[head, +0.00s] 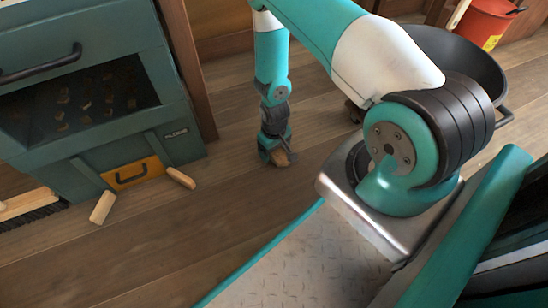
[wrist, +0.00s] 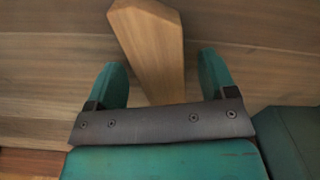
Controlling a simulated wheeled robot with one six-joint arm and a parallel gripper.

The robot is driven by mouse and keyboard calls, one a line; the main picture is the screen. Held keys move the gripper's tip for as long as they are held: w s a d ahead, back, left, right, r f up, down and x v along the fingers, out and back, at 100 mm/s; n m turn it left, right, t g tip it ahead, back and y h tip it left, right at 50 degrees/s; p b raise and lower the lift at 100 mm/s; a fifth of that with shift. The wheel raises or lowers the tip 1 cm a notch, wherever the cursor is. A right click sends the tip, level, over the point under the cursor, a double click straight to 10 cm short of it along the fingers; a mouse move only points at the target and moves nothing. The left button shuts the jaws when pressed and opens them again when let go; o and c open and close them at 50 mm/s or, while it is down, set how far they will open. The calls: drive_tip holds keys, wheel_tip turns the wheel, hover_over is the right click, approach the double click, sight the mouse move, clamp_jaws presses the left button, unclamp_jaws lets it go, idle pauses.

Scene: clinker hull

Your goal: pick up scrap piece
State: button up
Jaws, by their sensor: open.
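A wooden scrap piece (wrist: 152,50) lies on the plank floor and runs between the two teal fingers of my gripper (wrist: 162,68) in the wrist view. My gripper is open, with a gap showing on each side of the piece. In the head view my gripper (head: 275,150) points down at the floor, and the piece (head: 284,158) shows only partly at its tip. Two more pale wooden scraps lie to the left, one (head: 102,208) flat on the floor and one (head: 180,178) beside the cabinet's orange front.
A teal cabinet (head: 182,118) with a dark window and an orange drawer (head: 133,173) stands at left. A brush (head: 25,205) lies at the lower left. The floor in the middle is clear.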

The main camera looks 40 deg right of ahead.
drive_tip(key=shift+f, duration=0.3)
drive_tip(key=c, duration=1)
drive_tip(key=shift+r, duration=0.15)
drive_tip(key=shift+c, duration=0.2)
